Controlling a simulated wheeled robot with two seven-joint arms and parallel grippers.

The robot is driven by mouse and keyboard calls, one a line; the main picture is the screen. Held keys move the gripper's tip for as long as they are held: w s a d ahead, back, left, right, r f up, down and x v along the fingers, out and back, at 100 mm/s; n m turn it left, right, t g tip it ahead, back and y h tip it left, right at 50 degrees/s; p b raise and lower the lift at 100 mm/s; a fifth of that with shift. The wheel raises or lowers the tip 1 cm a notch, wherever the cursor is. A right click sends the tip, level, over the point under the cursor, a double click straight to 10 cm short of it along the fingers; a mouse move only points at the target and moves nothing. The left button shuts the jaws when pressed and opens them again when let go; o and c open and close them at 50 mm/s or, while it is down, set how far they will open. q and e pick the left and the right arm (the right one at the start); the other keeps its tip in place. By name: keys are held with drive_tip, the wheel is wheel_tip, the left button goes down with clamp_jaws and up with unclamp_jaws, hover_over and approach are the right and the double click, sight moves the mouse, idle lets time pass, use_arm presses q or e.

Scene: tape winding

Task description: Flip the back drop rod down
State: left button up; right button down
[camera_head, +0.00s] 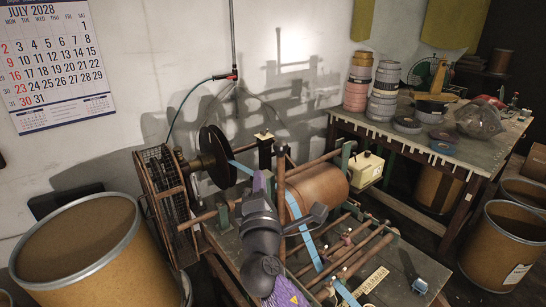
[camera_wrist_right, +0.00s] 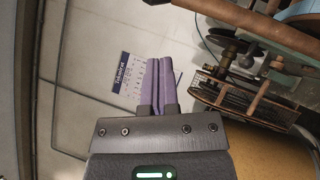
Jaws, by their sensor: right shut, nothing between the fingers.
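The winding machine holds a large brown roller (camera_head: 318,190) with a blue tape (camera_head: 300,222) running down past it. A brown rod (camera_head: 281,200) stands upright beside the roller, close to my right gripper. Several thin brown rods (camera_head: 352,254) lie slanted at the front. I cannot tell for sure which is the back drop rod. My right gripper (camera_head: 262,178) points up, left of the upright rod, its purple fingers shut and empty. In the right wrist view the fingers (camera_wrist_right: 161,65) are together, and a brown rod (camera_wrist_right: 262,27) crosses the upper right, apart from them. My left gripper does not show.
A black reel (camera_head: 216,157) and a wire-cage guard (camera_head: 163,195) stand left of my gripper. A big drum (camera_head: 75,250) is at the lower left. A table (camera_head: 385,130) with tape stacks stands at the right. The wall behind carries a calendar (camera_head: 50,60).

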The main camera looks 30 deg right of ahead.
drive_tip(key=d, duration=0.1)
drive_tip(key=w+d+r+p, duration=0.1)
drive_tip(key=w+d+r, duration=0.1)
drive_tip(key=d, duration=0.1)
drive_tip(key=shift+d+p, duration=0.1)
drive_tip(key=shift+p, duration=0.25)
drive_tip(key=shift+s, duration=0.1)
